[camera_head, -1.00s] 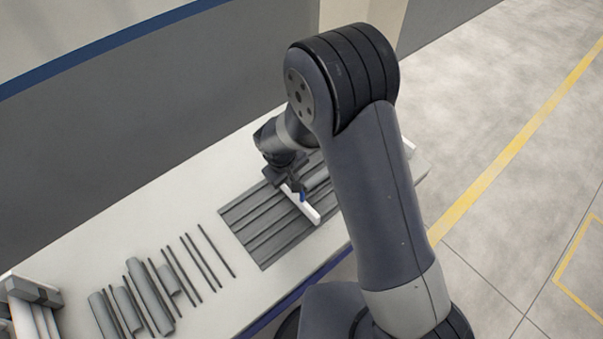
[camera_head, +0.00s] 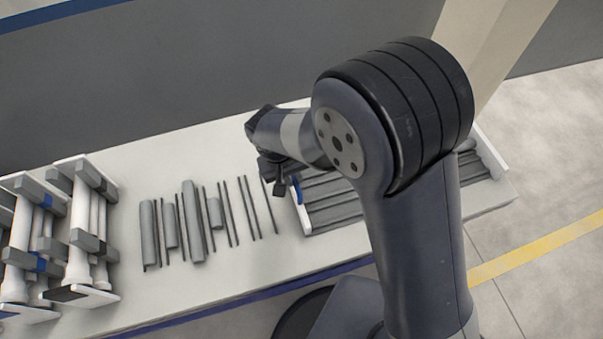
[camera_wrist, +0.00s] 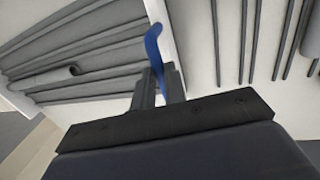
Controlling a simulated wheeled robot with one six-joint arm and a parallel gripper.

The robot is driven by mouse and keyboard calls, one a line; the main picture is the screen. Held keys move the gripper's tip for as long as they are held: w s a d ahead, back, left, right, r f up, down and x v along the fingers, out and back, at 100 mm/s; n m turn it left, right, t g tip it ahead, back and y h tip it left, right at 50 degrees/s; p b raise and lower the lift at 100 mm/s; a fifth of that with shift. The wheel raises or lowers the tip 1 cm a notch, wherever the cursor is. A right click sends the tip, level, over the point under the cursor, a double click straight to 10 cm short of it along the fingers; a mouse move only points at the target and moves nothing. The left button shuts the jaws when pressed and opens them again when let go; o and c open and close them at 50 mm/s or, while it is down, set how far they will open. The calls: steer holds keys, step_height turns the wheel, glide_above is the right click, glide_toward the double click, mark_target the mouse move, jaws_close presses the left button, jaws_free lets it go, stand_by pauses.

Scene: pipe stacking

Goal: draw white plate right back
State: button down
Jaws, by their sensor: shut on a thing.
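The white plate (camera_head: 301,212) is a narrow upright strip with a blue handle (camera_head: 296,189). It stands across the left end of the grey grooved bed (camera_head: 335,195). My gripper (camera_head: 281,184) is at the plate, partly hidden by my own arm in the head view. In the wrist view my gripper (camera_wrist: 160,84) is shut on the blue handle (camera_wrist: 153,45), and the white plate (camera_wrist: 160,18) runs beside it. Grooved bed lies left of the plate there, with a short grey pipe (camera_wrist: 45,77) on it.
Several grey pipes and thin rods (camera_head: 193,225) lie on the white table (camera_head: 140,300) left of the plate. White racks with pipes (camera_head: 85,220) stand at the far left. Another white end plate (camera_head: 486,150) stands at the bed's right end. A grey wall rises behind.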

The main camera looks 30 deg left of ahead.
steer(key=shift+s+a, duration=0.15)
steer(key=c, duration=1.5)
jaws_free()
steer(key=shift+o, duration=0.2)
step_height(320, 180, up, 11)
steer(key=s+a, duration=0.1)
steer(key=shift+s+a+f, duration=0.15)
steer(key=shift+s+a, duration=0.1)
steer(key=shift+s, duration=0.1)
steer(key=shift+w+d+f, duration=0.35)
steer(key=shift+w+f, duration=0.05)
steer(key=shift+f, duration=1.4)
steer(key=shift+w+d+f, duration=0.35)
steer(key=shift+w+f, duration=0.05)
steer(key=shift+f, duration=1.35)
steer(key=shift+w+d+f, duration=0.35)
steer(key=shift+w+f, duration=0.05)
steer(key=shift+f, duration=1.4)
